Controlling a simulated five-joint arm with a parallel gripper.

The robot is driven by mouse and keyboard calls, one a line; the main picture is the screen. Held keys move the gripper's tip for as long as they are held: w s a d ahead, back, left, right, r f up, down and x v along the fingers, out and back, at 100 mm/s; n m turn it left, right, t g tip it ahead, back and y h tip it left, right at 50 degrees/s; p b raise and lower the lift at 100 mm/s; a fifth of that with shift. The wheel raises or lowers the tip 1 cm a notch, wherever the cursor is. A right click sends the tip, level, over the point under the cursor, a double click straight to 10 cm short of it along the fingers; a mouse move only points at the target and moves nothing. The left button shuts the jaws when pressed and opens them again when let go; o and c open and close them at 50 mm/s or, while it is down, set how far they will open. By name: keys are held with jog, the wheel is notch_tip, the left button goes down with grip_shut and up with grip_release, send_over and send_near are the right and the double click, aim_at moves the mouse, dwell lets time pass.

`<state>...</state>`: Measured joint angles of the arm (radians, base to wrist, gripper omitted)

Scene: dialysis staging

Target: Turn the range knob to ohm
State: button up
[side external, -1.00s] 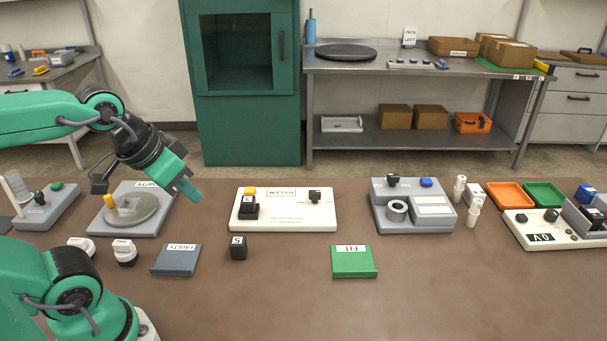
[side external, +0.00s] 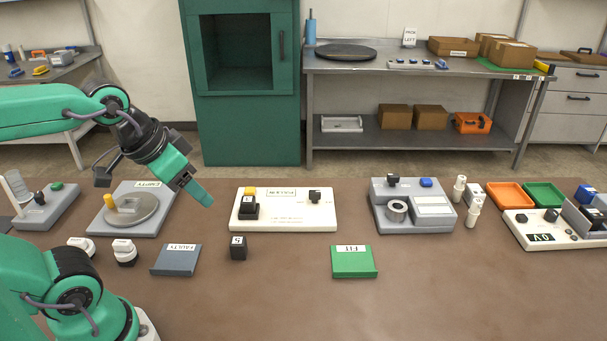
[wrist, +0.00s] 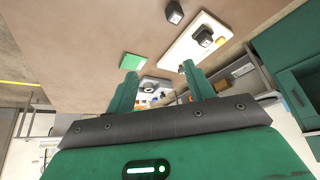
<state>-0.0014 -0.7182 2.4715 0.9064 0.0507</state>
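A white meter unit (side external: 565,240) with a "0V" display (side external: 540,237) stands at the far right of the table in the side external view, partly cut off by the frame edge. It has a dark round knob (side external: 551,215) on top; its range markings are too small to read. My gripper (side external: 205,197) hangs above the table at left, between the round-plate unit and the white panel, far from the meter. In the wrist view my gripper (wrist: 159,72) has its two green fingers apart with nothing between them.
A black cube (side external: 238,248) and green plate (side external: 354,262) lie in front.

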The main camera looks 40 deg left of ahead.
jog(key=w+r+m+g, duration=0.2)
jog(key=w+r+m, duration=0.1)
jog(key=w+m, duration=0.55)
jog(key=m+g, duration=0.3)
jog(key=m, duration=1.4)
send_over(315, 192)
jog(key=f, duration=1.5)
jog(key=shift+s+f, duration=0.15)
jog(key=shift+s, duration=0.05)
jog(key=shift+w+a+f+m+g, duration=0.1)
jog(key=shift+w+f+m+g, duration=0.2)
jog(key=shift+f+m, duration=0.2)
jog(key=shift+f, duration=3.9)
jog(key=shift+c, duration=0.2)
